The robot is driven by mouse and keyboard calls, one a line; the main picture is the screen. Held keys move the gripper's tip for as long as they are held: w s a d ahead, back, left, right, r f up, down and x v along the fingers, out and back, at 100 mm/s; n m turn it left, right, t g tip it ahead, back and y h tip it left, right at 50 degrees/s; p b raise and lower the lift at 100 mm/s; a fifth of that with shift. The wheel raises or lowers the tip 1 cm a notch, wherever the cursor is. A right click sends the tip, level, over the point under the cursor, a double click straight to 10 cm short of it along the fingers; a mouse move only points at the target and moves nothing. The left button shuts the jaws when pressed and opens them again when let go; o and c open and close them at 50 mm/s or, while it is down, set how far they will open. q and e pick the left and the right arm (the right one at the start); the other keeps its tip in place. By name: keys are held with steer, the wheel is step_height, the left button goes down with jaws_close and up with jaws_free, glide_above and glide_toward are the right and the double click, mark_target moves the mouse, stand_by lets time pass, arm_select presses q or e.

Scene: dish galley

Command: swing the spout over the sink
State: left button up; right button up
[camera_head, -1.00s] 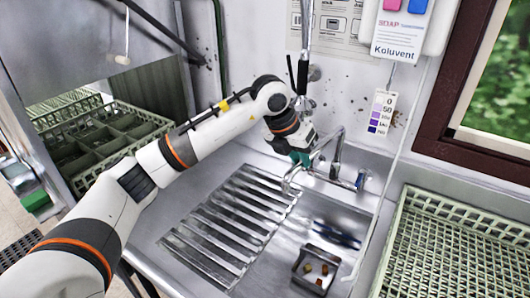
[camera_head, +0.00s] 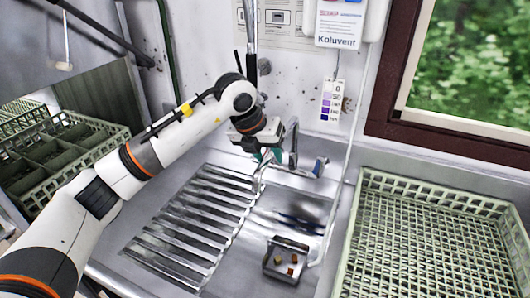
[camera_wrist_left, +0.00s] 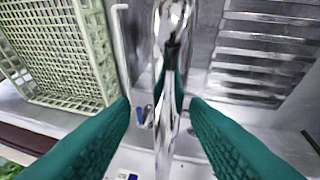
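The chrome spout (camera_head: 258,182) arches from the tap at the back of the sink (camera_head: 318,248), its outlet near the border of the ribbed drainboard and the basin. My left gripper (camera_head: 265,156) is at the spout, its teal fingers pointing down. In the left wrist view the spout (camera_wrist_left: 166,92) runs between my two open teal fingers (camera_wrist_left: 160,106). My right gripper is not in view.
The ribbed drainboard (camera_head: 190,228) lies left of the basin. A small metal tray (camera_head: 268,268) with brownish cubes sits in the basin. A pale green rack (camera_head: 362,205) stands at the right, another crate (camera_head: 75,165) at the left. A white hose hangs right of the tap.

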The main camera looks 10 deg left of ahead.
arm_select(q)
steer(key=shift+s+a+r, duration=0.1)
steer(key=shift+a+r, duration=0.05)
steer(key=shift+r, duration=0.1)
steer(key=b+v, duration=0.3)
steer(key=v, duration=0.8)
steer(key=shift+r, duration=0.25)
